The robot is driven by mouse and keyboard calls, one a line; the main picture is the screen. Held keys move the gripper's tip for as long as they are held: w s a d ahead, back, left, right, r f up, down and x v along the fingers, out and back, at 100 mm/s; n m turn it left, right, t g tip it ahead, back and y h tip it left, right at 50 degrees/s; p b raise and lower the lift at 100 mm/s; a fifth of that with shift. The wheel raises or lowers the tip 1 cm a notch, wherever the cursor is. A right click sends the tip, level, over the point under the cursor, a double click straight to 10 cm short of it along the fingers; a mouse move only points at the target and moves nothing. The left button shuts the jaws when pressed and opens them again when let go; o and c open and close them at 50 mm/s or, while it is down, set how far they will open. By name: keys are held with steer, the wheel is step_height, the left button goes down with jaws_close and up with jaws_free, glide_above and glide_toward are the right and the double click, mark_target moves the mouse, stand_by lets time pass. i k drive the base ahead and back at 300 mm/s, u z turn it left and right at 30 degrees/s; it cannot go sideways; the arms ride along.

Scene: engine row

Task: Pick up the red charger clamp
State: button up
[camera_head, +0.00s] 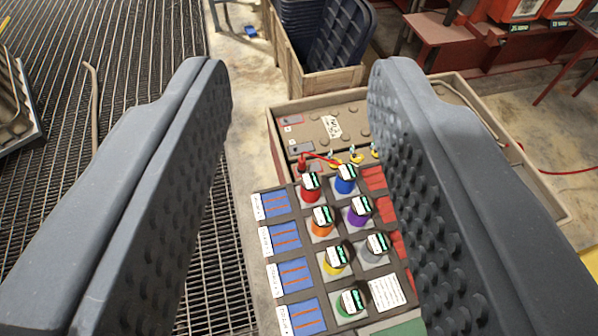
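My gripper (298,82) is open and empty, its two grey studded fingers reaching in from the left and right sides. A small red clamp-like piece (302,162) with a short red lead stands at the front edge of a brown battery (322,128), between the fingers in the picture and apart from them. It looks like the red charger clamp, but it is too small to be sure. The right finger hides part of the battery's right side.
A sorting tray (327,249) with several coloured capped pots and blue label cards lies in front of the battery. A wooden crate (318,82) holds dark blue bins behind. A red cable (560,172) runs off right. Metal grating (110,60) covers the left floor.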

mark_target(301, 167)
steer(key=k, duration=0.4)
steer(key=u, duration=1.8)
steer(key=i, duration=2.35)
steer(key=z, duration=2.65)
steer(key=i, duration=0.55)
steer(key=u, duration=0.05)
